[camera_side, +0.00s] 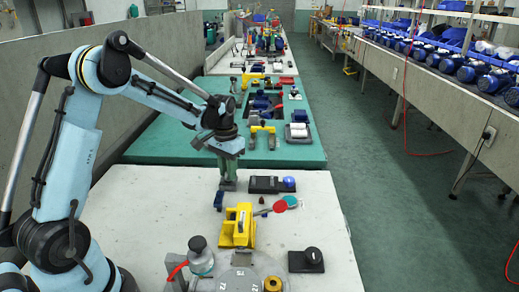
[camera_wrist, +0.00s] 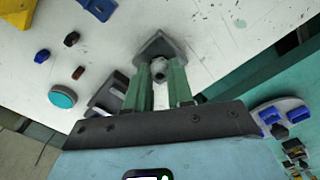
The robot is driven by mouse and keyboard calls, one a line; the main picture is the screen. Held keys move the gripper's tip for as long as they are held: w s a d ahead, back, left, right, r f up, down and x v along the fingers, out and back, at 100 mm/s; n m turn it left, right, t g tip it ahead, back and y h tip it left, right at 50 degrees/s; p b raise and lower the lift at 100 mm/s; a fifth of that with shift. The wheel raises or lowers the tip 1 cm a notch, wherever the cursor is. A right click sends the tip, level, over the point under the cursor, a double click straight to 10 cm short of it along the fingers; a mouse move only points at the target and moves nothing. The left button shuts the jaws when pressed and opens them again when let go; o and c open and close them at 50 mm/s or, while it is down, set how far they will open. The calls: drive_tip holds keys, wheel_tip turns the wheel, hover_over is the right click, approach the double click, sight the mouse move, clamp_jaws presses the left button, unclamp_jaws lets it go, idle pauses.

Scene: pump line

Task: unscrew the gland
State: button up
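A grey fitting, which I take to be the gland (camera_wrist: 159,68), shows in the wrist view as a small rounded piece in front of an angular grey base (camera_wrist: 160,46). My gripper (camera_wrist: 160,72) has two green fingers, one on each side of the fitting, with their tips close to it. I cannot tell whether the tips touch it or grip it. In the side view my gripper (camera_side: 228,178) points straight down over the grey base (camera_side: 228,186) at the back of the pale table. The fitting itself is hidden there by the fingers.
A black block (camera_side: 264,184) with a blue knob lies right of my gripper. A yellow fixture (camera_side: 238,226), red disc (camera_side: 280,206) and teal disc (camera_side: 291,201) are nearer the front. The left part of the table is mostly clear.

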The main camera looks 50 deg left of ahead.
clamp_jaws()
drive_tip(key=n, duration=0.7)
drive_tip(key=o, duration=0.7)
unclamp_jaws()
drive_tip(key=shift+r, duration=0.1)
drive_tip(key=shift+r, duration=2.2)
